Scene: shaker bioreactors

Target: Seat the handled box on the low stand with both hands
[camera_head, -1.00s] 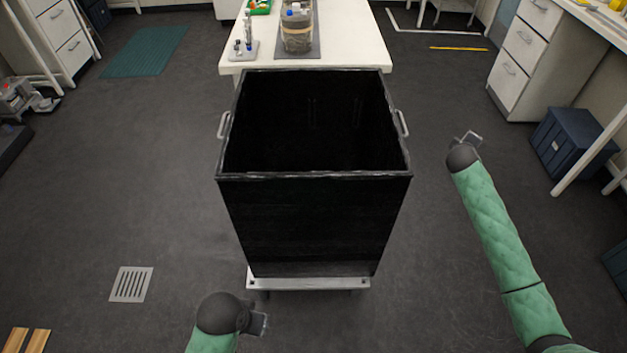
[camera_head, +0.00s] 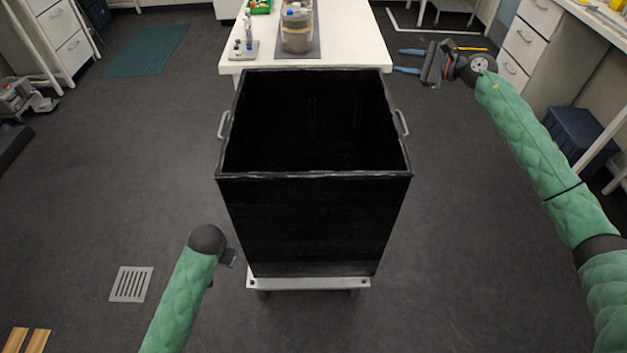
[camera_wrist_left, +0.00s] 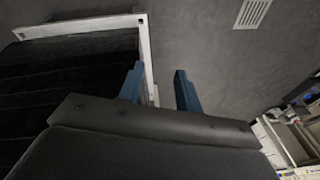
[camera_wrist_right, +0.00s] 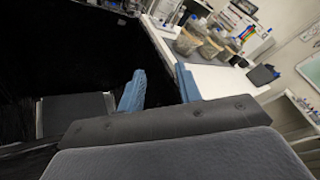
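The handled box (camera_head: 312,225) is a large, black, open-topped box in the middle of the head view. It has a left handle (camera_head: 223,125) and a right handle (camera_head: 403,122). A pale low stand (camera_head: 308,284) shows under its bottom; the contact is hard to see. My right gripper (camera_head: 406,61) is open and empty, to the right of the box near its far end, apart from the right handle. My left gripper (camera_head: 228,258) is low by the box's left side; its fingers (camera_wrist_left: 159,86) are apart and empty in the left wrist view, close to the pale frame.
A white table (camera_head: 355,40) stands behind the box, with a jar (camera_head: 297,32) and small bottles on it. A blue bin (camera_head: 578,137) and drawers are at the right. A floor grate (camera_head: 131,284) is at the left.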

